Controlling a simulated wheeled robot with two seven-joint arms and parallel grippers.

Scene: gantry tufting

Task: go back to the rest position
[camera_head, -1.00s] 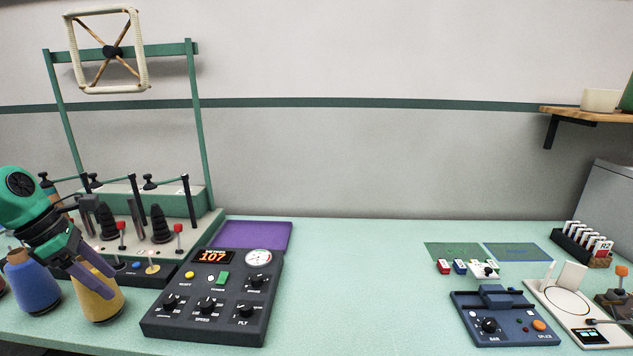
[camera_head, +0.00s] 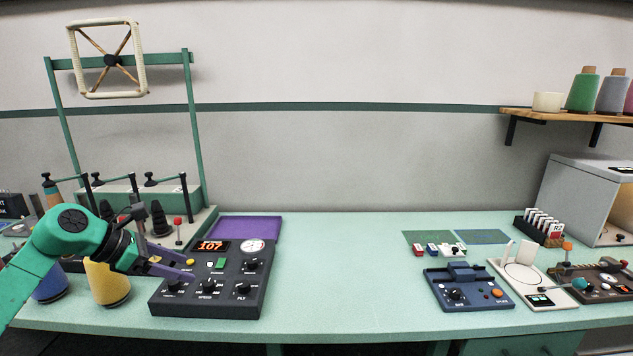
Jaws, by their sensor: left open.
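My left gripper (camera_head: 172,265) is open at the left of the bench, its green arm coming in from the left edge. Its purple-grey fingers point right, in front of the left edge of the dark control box (camera_head: 222,283), which shows 107 in orange digits. I cannot tell whether they touch it. Nothing shows between the fingers. The yellow yarn cone (camera_head: 106,286) stands below the wrist and the blue cone (camera_head: 50,287) is partly behind the arm. My right gripper is not in view.
A green frame stand (camera_head: 197,130) with posts rises at the back left. A purple mat (camera_head: 245,227) lies behind the control box. A blue splicer box (camera_head: 468,289), a white scale (camera_head: 531,285) and a card rack (camera_head: 541,227) stand at the right. The bench middle (camera_head: 345,270) is clear.

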